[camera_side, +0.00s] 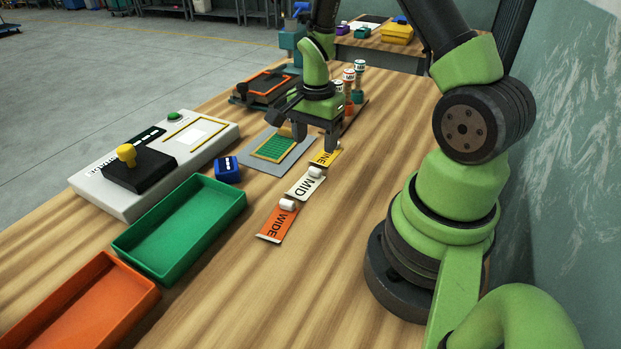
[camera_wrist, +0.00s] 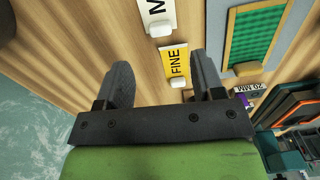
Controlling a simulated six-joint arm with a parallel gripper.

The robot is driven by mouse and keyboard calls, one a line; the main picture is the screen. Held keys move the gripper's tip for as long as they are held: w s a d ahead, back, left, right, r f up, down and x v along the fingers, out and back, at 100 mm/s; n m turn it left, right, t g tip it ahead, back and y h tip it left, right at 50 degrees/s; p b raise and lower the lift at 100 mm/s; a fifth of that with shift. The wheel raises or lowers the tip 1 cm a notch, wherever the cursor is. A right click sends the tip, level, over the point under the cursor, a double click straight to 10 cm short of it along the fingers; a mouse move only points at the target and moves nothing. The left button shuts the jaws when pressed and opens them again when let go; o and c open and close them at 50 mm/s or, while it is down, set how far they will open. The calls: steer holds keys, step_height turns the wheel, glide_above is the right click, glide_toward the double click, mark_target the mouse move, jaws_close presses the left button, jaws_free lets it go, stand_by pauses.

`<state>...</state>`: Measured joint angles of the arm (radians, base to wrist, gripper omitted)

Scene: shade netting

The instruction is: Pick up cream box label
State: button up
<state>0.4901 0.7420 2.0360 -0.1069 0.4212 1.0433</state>
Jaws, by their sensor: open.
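The cream label (camera_side: 307,186) reads MID and has a white knob on its far end. It lies flat on the table between the yellow FINE label (camera_side: 324,158) and the orange WIDE label (camera_side: 277,225). In the wrist view the cream label (camera_wrist: 157,14) is cut off by the top edge; its knob shows. My gripper (camera_side: 316,141) is open and empty, above the table by the FINE label, farther back than the cream label. In the wrist view the FINE label shows between and beyond the fingertips of my gripper (camera_wrist: 162,66).
A green mesh panel (camera_side: 273,148) on a grey mat lies left of the labels, with a small blue block (camera_side: 227,169) nearby. A green tray (camera_side: 184,227), an orange tray (camera_side: 85,305) and a white device (camera_side: 197,133) stand left. Bare table lies right of the labels.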

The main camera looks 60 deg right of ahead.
mark_target(315, 169)
step_height(315, 169, down, 7)
steer(key=shift+f, duration=0.2)
steer(key=c, duration=1)
